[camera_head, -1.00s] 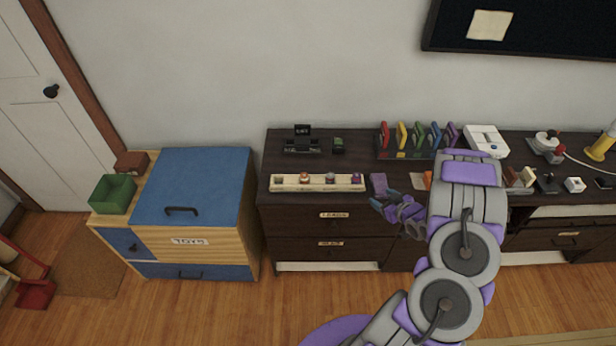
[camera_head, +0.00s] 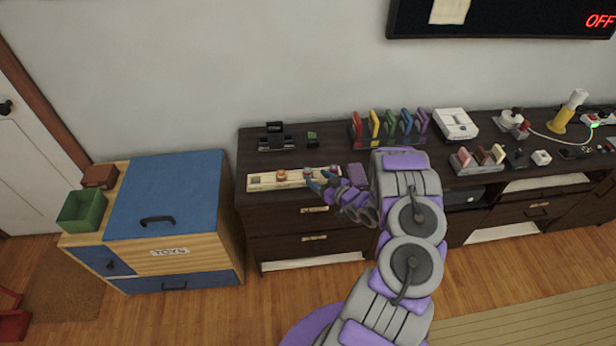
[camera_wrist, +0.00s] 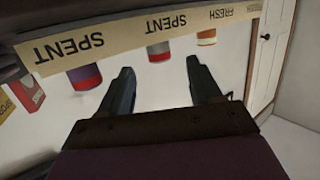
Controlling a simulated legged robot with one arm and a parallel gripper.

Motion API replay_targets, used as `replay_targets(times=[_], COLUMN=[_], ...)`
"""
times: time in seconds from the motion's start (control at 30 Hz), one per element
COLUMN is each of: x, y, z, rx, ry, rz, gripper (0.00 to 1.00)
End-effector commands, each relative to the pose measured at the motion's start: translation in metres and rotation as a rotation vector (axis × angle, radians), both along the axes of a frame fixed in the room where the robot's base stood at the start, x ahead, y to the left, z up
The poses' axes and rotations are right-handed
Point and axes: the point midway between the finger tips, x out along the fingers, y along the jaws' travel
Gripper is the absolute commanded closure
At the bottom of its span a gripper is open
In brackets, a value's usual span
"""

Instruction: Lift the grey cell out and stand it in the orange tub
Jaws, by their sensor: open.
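The grey cell (camera_head: 307,174) stands in a pale rack (camera_head: 262,186) on the dark cabinet. In the wrist view, which is upside down, the grey cell (camera_wrist: 158,50) shows between and beyond my fingertips, by a SPENT label. My gripper (camera_head: 320,180) is open and empty at the rack's front right; its fingers (camera_wrist: 160,68) do not touch the cell. An orange cell (camera_head: 281,174) by the FRESH label and a purple-and-red cell (camera_wrist: 84,76) by another SPENT label flank it. I cannot see the orange tub; my arm covers the cabinet top to the right.
A purple item (camera_head: 357,172) lies just right of the rack. Behind stand a row of coloured cards (camera_head: 391,128) and a black device (camera_head: 276,138). A blue-topped toy chest (camera_head: 168,190) stands to the left. The rack's left slot looks empty.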

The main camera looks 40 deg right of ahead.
Motion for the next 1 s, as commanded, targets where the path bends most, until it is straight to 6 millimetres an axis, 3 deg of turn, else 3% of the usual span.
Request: replay_targets(times=[0.37,0.7,0.9,1.0], x=[0.026,0.068,0.068,0.068], y=[-0.003,0.000,-0.001,-0.001], z=[-0.007,-0.015,-0.014,-0.014], rx=[0.002,0.001,0.002,0.003], ry=[0.001,0.001,0.001,0.001], rz=[0.001,0.001,-0.001,-0.001], gripper=[0.36,0.36,0.36,0.44])
